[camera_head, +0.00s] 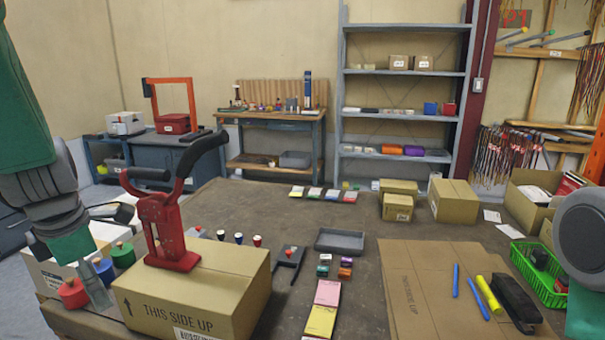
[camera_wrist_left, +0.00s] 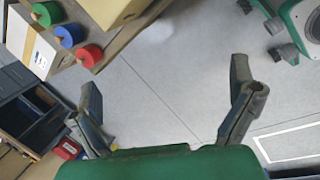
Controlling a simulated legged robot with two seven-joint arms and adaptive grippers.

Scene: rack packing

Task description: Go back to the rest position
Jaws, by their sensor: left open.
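My left gripper (camera_head: 96,292) hangs at the left edge of the table in the head view, pointing down. In the left wrist view its two fingers (camera_wrist_left: 165,85) are spread wide with nothing between them, and grey floor lies beneath. My right arm shows only as a grey joint and green link at the right edge of the head view; its gripper is out of frame. The left fingers show close to red, blue and green cylinders (camera_head: 123,255) in the head view; the wrist view shows these cylinders (camera_wrist_left: 68,35) apart from the fingers.
A cardboard box (camera_head: 210,290) carries a red tool with black handles (camera_head: 165,215). A white box (camera_head: 45,275) stands behind the cylinders. A flat cardboard sheet (camera_head: 410,290), a green basket (camera_head: 535,282) and several boxes occupy the table's right. The table's middle (camera_head: 250,205) is largely clear.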

